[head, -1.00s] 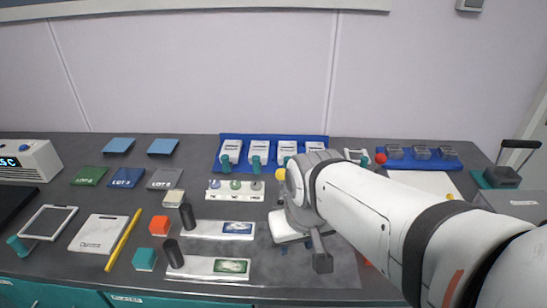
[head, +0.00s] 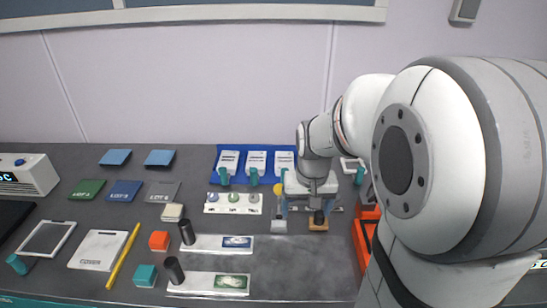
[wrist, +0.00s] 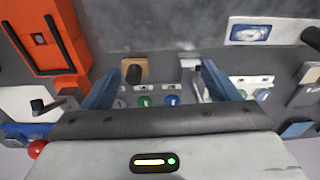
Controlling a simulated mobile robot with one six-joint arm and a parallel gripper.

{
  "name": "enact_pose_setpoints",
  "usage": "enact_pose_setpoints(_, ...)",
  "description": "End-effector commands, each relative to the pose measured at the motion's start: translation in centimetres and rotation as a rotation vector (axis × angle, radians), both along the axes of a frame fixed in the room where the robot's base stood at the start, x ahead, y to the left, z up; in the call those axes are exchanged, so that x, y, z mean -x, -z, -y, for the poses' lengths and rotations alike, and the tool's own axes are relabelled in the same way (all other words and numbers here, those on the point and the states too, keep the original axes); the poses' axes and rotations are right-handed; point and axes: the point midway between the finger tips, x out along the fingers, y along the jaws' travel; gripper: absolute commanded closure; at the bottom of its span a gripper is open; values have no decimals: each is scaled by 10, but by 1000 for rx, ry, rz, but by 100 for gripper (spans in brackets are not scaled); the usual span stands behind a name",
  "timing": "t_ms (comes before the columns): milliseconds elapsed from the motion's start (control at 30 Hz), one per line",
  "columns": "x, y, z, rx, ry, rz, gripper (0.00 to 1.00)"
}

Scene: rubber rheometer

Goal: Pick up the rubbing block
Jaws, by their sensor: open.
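The rubbing block, which I take to be the tan block with a dark upright knob (head: 318,225), stands on the dark bench in the head view. In the wrist view this block (wrist: 137,72) lies between my fingertips in the picture, nearer the left finger. My gripper (wrist: 160,72) is open, with its two blue-grey fingers apart and nothing held. In the head view my gripper (head: 310,190) hangs just behind and above the block. I cannot tell the exact height gap.
A white strip of round samples (head: 233,203) is farther left. Bench in front is clear.

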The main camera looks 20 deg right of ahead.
Motion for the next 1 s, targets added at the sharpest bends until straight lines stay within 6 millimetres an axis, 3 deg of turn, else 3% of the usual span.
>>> enact_pose_setpoints(100, -33, 14, 29, -13, 77, -45, 19)
enact_pose_setpoints(200, -53, 31, 51, -22, 129, -69, 19)
enact_pose_setpoints(400, -73, 58, 79, -34, 194, -100, 19)
enact_pose_setpoints(833, -75, 101, 82, -37, 208, -109, 19)
enact_pose_setpoints(1000, -72, 127, 78, -36, 207, -110, 19)
